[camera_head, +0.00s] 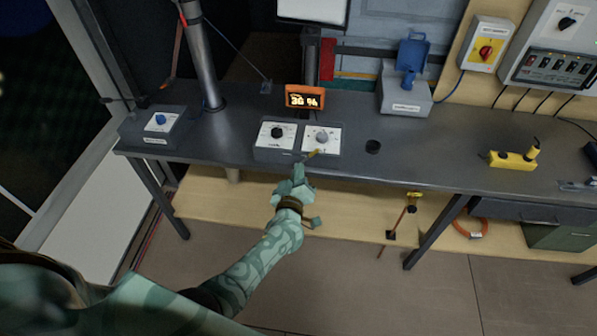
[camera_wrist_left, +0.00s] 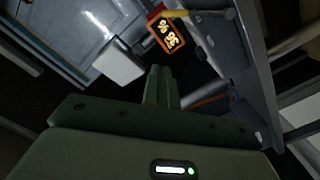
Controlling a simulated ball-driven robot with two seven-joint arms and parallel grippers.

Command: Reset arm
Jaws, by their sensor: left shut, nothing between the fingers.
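My left arm reaches up from the lower left in the head view. Its green gripper (camera_head: 297,172) is at the bench's front edge, just in front of a grey box with two dials (camera_head: 277,132). In the left wrist view the gripper's fingers (camera_wrist_left: 161,80) are together and hold nothing. Whether the gripper touches the bench edge or the box I cannot tell. An orange display (camera_head: 305,97) reading what looks like "30 %" stands behind the box, and it also shows in the left wrist view (camera_wrist_left: 170,38). My right gripper is not in view.
The dark bench (camera_head: 350,165) has a blue-button box (camera_head: 160,124) at left, a grey box with a blue top (camera_head: 405,95) and a yellow device (camera_head: 513,158) at right. A metal post (camera_head: 202,60) rises behind. A wooden shelf (camera_head: 345,212) lies below; open floor is in front.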

